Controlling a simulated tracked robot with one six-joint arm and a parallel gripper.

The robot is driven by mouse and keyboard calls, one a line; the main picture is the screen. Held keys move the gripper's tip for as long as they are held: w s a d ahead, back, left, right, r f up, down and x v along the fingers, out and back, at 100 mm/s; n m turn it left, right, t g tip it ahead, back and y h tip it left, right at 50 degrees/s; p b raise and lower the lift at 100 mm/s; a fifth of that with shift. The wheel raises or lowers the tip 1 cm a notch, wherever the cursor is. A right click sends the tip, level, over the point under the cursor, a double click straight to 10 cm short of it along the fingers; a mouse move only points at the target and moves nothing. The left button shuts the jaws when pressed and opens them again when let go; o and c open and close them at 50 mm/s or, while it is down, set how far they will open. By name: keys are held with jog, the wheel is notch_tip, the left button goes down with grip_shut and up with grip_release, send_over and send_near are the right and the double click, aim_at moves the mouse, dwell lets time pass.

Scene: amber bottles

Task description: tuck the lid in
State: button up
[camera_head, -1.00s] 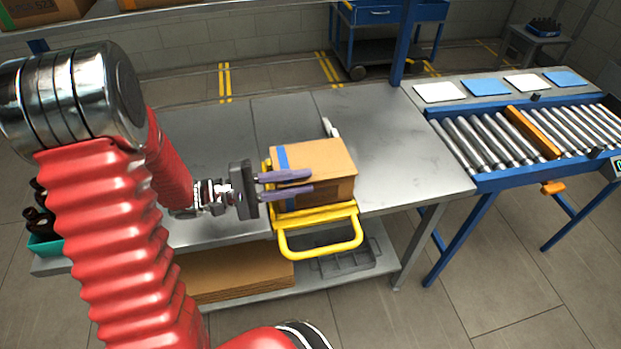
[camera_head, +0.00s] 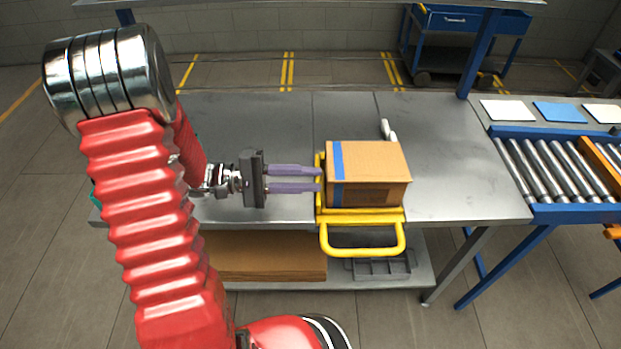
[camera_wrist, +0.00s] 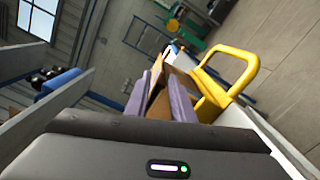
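A brown cardboard box (camera_head: 375,190) with a blue stripe at its left end sits in a yellow holder (camera_head: 362,218) on the grey table. Its lid (camera_head: 372,157) lies over the top and looks flat; whether its front edge is tucked cannot be told. My gripper (camera_head: 321,179) is left of the box, its two purple fingers pointing right and apart. The tips are close to the holder's left side; contact cannot be told. In the wrist view the brown box (camera_wrist: 170,88) shows between and beyond the fingers, partly hidden by them.
The holder's yellow handle (camera_head: 362,252) juts out at the table's front edge. A roller conveyor (camera_head: 555,170) adjoins at the right. A small white object (camera_head: 387,130) stands behind the box. The table (camera_head: 455,175) is clear right of the box.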

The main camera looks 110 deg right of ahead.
jog(key=shift+c, duration=0.2)
